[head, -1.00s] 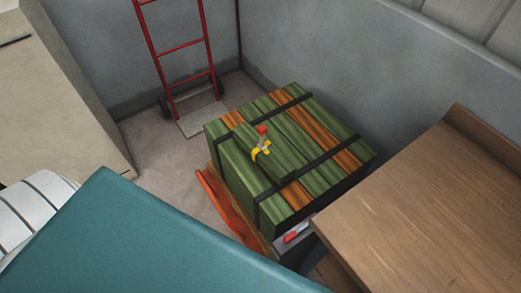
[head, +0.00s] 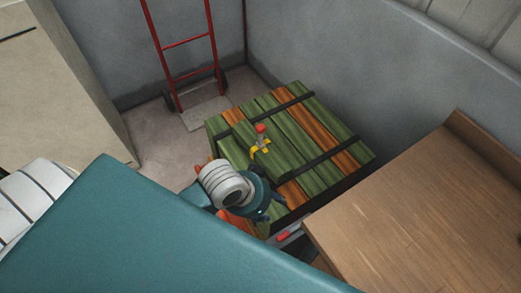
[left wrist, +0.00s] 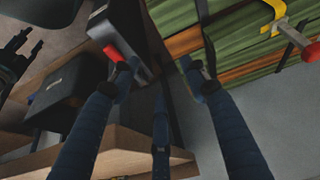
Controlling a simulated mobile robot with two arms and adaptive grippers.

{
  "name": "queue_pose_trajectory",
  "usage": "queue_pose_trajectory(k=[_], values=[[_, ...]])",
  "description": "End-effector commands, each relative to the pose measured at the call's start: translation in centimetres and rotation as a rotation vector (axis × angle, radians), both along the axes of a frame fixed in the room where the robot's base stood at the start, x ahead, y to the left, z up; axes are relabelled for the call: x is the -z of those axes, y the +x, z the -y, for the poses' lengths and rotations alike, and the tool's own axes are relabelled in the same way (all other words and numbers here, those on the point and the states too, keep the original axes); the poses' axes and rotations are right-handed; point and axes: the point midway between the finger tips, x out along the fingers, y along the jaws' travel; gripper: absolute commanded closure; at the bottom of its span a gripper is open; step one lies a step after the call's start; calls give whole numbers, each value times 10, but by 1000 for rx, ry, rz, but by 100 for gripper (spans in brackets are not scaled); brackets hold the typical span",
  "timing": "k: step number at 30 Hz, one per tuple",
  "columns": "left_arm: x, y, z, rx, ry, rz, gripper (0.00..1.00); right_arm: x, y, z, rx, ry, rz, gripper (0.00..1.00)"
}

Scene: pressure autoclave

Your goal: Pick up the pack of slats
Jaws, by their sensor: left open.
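The pack of slats (head: 300,135) is a block of green and orange slats bound by two dark straps, standing in the corner. A tool with a yellow part and a red end (head: 261,143) lies on its top. My left gripper (head: 272,208) is at the pack's near left side in the head view and hides part of it. I cannot tell whether a finger touches the pack.
A wooden surface with a raised edge (head: 420,205) is close to the pack's right. A teal surface (head: 130,240) fills the near left. A red hand truck (head: 184,42) stands behind against the grey wall. A red-handled item (head: 287,237) is low beside the pack.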

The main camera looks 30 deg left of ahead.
Motion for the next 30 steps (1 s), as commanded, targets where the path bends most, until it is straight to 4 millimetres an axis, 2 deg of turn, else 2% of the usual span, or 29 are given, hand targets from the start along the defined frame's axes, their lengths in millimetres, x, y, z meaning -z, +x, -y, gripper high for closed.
queue_pose_trajectory(k=[1, 7, 10, 13, 17, 21, 24, 27, 30], values=[[1, 10, 2, 28, 0, 9, 55, 0, 1, 2, 1, -2, 1, 60], [8, 40, 12, 126, -10, 18, 55, 0, 1, 5, 1, -5, 1, 60], [11, 57, 9, 166, -7, 16, 55, 0, 2, 4, 1, -5, 2, 60], [14, 79, -2, 195, 2, 10, 55, 0, 1, 4, 1, -5, 1, 60], [14, 120, -41, 193, 30, -6, 55, 0, 1, 4, 1, -5, 1, 60], [1, 166, -107, 116, 55, -19, 55, 0, 1, 4, 0, -5, 0, 60], [-12, 189, -144, 53, 57, -18, 55, 0, 1, 3, 0, -4, 1, 60], [-22, 201, -167, 9, 55, -14, 55, 0, 1, 2, 0, -2, 0, 60], [-19, 208, -174, -9, 49, -14, 55, 0, 1, -1, 0, 1, 0, 60]])
